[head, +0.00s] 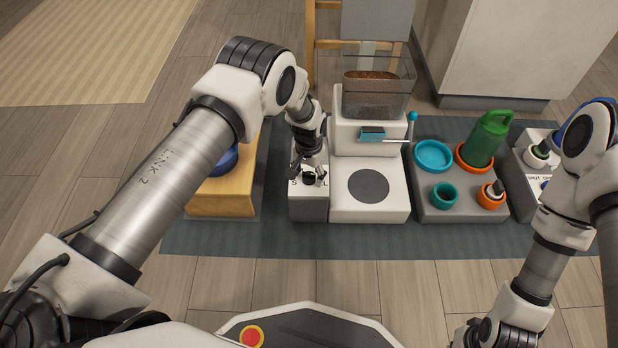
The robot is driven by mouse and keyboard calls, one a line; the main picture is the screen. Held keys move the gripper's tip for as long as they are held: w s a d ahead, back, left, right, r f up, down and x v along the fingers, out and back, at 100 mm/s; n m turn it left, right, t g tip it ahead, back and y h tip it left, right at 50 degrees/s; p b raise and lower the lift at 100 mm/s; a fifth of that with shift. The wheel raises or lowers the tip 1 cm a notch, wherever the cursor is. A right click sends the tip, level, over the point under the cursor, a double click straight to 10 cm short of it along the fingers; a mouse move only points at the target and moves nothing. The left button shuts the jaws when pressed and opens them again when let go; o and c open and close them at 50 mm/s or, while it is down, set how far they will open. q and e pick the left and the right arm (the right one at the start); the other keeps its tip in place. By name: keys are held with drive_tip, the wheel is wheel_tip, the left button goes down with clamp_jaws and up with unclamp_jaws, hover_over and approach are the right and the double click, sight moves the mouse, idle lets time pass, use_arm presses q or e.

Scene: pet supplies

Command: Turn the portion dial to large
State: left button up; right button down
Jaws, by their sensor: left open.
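A small white-topped grey box (309,206) stands left of the food dispenser and carries the portion dial (309,178), a dark knob mostly covered by my gripper. The letters S and L show on the top at its left and right; the dial's pointer cannot be made out. My left gripper (309,180) points down over the dial with its fingers open around it. Whether they touch the knob cannot be told. My right arm comes in from the right and bends down to the bottom edge; its gripper is not visible.
The dispenser has a clear hopper (377,100) with brown kibble, a teal lever (411,124) and a round grey plate (369,186). Right of it, a grey tray (437,208) holds teal and orange cups and a green bottle (488,140). A wooden stand (222,202) is left.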

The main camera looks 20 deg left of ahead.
use_arm(q)
drive_tip(key=c, duration=1.1)
drive_tip(key=shift+n, duration=0.3)
drive_tip(key=shift+r+n+p, duration=0.1)
drive_tip(key=shift+n+p, duration=0.35)
drive_tip(key=shift+n, duration=0.75)
drive_tip(key=n, duration=0.3)
drive_tip(key=shift+n, duration=0.4)
drive_tip(key=n, duration=0.3)
drive_tip(key=shift+n, duration=2)
